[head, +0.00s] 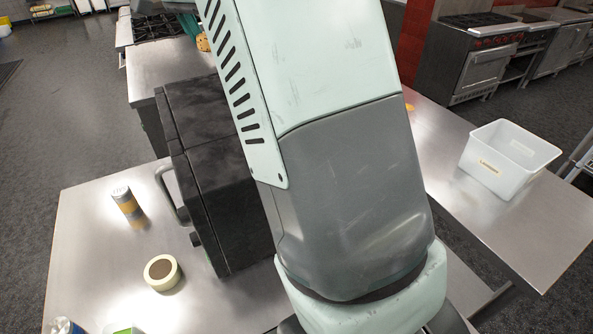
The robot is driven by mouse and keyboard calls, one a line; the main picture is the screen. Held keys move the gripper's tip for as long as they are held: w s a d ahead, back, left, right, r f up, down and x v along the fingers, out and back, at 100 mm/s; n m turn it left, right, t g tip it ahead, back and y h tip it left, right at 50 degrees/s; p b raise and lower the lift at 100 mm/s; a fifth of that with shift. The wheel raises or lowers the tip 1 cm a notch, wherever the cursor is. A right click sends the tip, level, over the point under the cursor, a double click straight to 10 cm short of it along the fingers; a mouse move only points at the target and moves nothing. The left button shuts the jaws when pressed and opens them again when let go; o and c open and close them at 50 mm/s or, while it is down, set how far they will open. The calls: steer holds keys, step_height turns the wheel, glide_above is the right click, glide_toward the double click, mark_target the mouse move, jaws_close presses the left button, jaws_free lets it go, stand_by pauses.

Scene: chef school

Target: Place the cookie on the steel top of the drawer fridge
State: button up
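My own arm fills the middle of the head view and hides much of the scene. My gripper's fingers do not show. No cookie can be made out with certainty. A small orange-brown thing (203,42) shows at the arm's left edge near the top, partly hidden. A small yellow-orange thing (409,107) peeks out at the arm's right edge on the right steel table. A steel-topped unit (160,68) stands behind the black appliance; I cannot tell whether it is the drawer fridge.
A black appliance (205,150) with a handle stands on the near steel table (85,235). A striped can (127,205) and a tape-like roll (162,272) are left of it. A white bin (505,160) stands on the right table (540,225). Ranges (475,60) stand behind.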

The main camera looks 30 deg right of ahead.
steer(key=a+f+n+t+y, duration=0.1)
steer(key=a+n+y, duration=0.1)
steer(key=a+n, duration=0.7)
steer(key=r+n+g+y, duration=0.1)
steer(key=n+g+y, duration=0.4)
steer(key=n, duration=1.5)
glide_above(118, 254)
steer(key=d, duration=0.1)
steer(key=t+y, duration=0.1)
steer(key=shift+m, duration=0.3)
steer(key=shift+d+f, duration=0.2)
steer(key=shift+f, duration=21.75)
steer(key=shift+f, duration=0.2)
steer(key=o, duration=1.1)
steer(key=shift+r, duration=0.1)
